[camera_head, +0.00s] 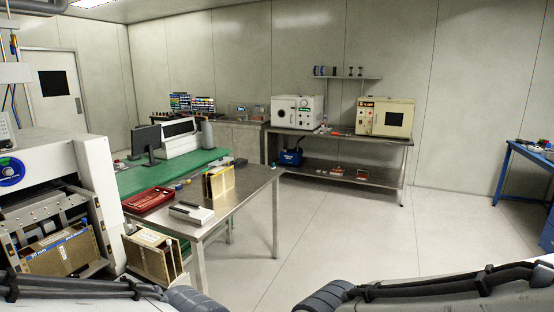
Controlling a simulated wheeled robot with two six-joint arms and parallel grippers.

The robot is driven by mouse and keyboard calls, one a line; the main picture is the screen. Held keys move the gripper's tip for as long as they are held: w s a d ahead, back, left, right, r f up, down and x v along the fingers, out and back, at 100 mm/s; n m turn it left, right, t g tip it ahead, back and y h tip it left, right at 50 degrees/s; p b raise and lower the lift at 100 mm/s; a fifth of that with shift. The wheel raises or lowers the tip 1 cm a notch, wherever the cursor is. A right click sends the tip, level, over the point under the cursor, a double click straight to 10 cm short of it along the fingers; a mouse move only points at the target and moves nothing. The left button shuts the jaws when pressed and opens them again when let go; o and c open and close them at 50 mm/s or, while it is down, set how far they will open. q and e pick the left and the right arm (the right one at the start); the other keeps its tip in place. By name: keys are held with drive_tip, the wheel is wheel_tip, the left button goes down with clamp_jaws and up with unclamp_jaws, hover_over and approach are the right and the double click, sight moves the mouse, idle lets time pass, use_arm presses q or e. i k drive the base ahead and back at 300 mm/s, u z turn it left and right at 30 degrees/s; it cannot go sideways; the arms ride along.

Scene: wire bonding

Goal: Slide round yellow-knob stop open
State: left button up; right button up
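I cannot clearly make out a round yellow-knob stop. A brass slotted magazine (62,252) with a blue strip sits in the open bay of the white machine (45,152) at the left. A second brass magazine (150,259) stands beside it, with a small pale knob-like part near its upper right. A third magazine (222,183) stands upright on the steel table (245,193). Links of both my arms cross the bottom edge, but neither gripper shows.
A red tray (149,200) and a pale grey box (191,212) lie on the steel table near its front. A green mat (150,177) lies behind, with a monitor (146,139). A bench with two ovens stands at the back. The floor (345,235) at centre right is clear.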

sight(223, 180)
drive_tip(key=z, duration=0.35)
drive_tip(key=i, duration=1.2)
drive_tip(key=u, duration=0.3)
drive_tip(key=i, duration=1.55)
drive_tip(key=u, duration=0.65)
